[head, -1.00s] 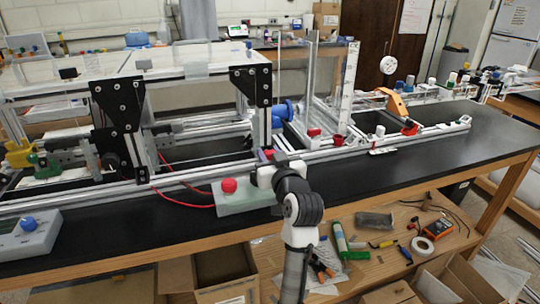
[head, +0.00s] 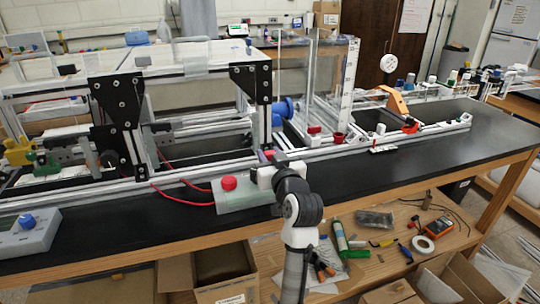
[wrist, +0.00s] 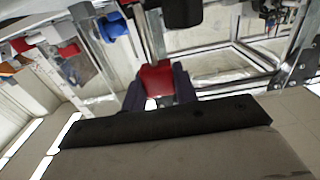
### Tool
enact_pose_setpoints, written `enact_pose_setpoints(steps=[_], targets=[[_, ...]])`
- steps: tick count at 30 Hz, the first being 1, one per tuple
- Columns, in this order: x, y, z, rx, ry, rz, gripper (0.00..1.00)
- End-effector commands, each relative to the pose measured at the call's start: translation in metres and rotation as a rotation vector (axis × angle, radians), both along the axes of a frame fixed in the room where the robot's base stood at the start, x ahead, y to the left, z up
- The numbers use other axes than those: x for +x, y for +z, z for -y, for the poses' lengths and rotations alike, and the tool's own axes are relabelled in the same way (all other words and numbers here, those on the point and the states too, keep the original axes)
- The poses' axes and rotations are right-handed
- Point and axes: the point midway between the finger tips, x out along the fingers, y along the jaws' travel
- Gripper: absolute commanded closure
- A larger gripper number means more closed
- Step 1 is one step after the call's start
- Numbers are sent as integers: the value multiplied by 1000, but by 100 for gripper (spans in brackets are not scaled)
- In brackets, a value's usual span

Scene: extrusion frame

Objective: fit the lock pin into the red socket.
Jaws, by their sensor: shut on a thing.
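My gripper (wrist: 158,98) shows two dark fingers in the wrist view, closed on a red piece (wrist: 157,78). I take this piece to be the lock pin, though its lower part is hidden. A bright metal rod (wrist: 152,35) stands directly beyond it, and I cannot tell whether they touch. In the head view my gripper (head: 268,158) is at the front aluminium rail, below a black bracket, with a little red showing at its tip. A red cup-like part (head: 338,137) on the frame to the right may be the red socket. Contact between pin and socket cannot be made out.
A pale green box with a red button (head: 229,184) stands just left of my wrist, with red cables behind it. A black bracket (head: 250,85) rises above my gripper. Blue part (head: 285,108) sits behind.

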Motion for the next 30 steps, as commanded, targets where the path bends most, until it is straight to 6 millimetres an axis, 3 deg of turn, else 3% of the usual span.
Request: enact_pose_setpoints(steps=[18, 19, 24, 30], targets=[[0, -16, 0, 0, 0, 1, 94], [0, -15, 0, 0, 0, 1, 68], [0, -15, 0, 0, 0, 1, 46], [0, -15, 0, 0, 0, 0, 46]])
